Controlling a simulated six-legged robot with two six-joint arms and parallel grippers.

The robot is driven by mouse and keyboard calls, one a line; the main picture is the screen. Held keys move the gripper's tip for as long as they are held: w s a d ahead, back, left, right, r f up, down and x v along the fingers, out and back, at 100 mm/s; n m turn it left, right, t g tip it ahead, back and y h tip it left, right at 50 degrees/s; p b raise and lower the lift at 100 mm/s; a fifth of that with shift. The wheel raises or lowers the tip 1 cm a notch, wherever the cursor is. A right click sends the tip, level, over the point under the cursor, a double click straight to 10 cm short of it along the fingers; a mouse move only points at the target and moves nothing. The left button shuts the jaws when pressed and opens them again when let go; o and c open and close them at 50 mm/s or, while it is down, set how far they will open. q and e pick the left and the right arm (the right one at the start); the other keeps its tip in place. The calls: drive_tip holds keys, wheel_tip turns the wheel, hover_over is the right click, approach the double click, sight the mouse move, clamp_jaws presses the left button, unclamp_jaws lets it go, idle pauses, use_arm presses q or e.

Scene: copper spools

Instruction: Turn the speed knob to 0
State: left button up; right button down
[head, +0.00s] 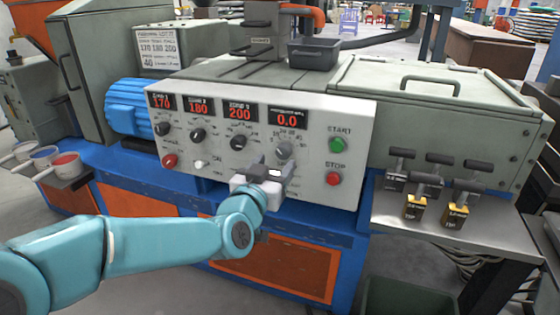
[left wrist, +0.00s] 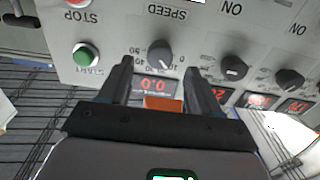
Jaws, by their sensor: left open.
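The grey speed knob (head: 284,150) sits on the white control panel (head: 318,172), below a red display (head: 287,118) reading 0.0. My left gripper (head: 272,172) is in front of the panel, just below and left of the knob, and hides part of the area around it. In the left wrist view, upside down, the speed knob (left wrist: 160,53) shows beyond and between the open fingertips of my left gripper (left wrist: 160,68). Nothing is between the fingers. The scale numbers around the knob are small, and I cannot tell its exact setting. My right gripper is not in view.
A green start button (head: 337,145) and a red stop button (head: 333,179) are right of the knob. A steel side table (head: 425,228) with several handled tools is at right.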

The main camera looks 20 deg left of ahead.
sight(282, 155)
use_arm(q)
drive_tip(key=w, duration=0.4)
drive_tip(key=shift+w, duration=0.2)
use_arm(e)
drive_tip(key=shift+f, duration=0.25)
use_arm(q)
drive_tip(key=c, duration=1)
drive_tip(key=shift+c, duration=0.2)
drive_tip(key=shift+b, duration=0.35)
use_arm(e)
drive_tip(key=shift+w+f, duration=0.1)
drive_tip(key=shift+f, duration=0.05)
use_arm(q)
drive_tip(key=shift+d+f+n+b, duration=0.1)
drive_tip(key=shift+f+n+b, duration=0.05)
drive_tip(key=shift+n+b, duration=1.7)
drive_tip(key=shift+n, duration=1.15)
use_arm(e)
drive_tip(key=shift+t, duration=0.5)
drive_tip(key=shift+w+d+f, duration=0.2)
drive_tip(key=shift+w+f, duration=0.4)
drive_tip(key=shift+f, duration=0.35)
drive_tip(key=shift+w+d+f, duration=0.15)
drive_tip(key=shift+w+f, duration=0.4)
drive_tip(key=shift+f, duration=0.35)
